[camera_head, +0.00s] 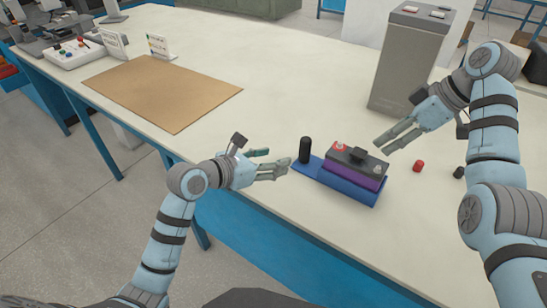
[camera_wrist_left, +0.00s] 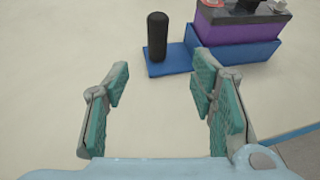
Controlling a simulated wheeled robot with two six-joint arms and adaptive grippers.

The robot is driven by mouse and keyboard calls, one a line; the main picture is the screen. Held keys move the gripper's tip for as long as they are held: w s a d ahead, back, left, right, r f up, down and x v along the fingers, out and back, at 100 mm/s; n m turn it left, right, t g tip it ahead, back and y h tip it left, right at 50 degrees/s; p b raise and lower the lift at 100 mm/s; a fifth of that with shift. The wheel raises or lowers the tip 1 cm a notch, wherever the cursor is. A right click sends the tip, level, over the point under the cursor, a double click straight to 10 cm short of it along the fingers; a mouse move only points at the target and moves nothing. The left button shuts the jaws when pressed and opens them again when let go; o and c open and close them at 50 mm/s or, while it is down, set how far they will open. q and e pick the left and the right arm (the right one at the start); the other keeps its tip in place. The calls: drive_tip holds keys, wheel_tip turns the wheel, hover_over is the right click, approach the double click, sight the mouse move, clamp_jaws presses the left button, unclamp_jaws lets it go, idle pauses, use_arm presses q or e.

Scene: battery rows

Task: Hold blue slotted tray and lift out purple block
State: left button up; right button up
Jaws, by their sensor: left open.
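The blue slotted tray (camera_head: 345,193) lies on the white table near its front edge. The purple block (camera_head: 367,180), with a dark top, sits in the tray's right part. A black upright handle (camera_head: 305,150) stands on the tray's flat left end. My left gripper (camera_head: 279,160) is open and empty, just left of the handle and apart from it. In the left wrist view its open fingers (camera_wrist_left: 160,82) point toward the handle (camera_wrist_left: 157,37), with the tray (camera_wrist_left: 168,63) and purple block (camera_wrist_left: 240,30) beyond. My right gripper (camera_head: 383,146) hovers right of the block, fingers apart and empty.
A red cap (camera_head: 418,166) and a black cap (camera_head: 459,172) lie right of the tray. A tall grey box (camera_head: 408,62) stands behind my right gripper. A brown mat (camera_head: 163,92) covers the left of the table. The middle is clear.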

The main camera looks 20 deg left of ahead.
sight(301, 151)
use_arm(q)
drive_tip(key=x, duration=1.4)
drive_tip(key=shift+w+a+f, duration=0.1)
drive_tip(key=shift+w, duration=0.15)
use_arm(e)
drive_tip(key=shift+a, duration=0.1)
use_arm(q)
clamp_jaws()
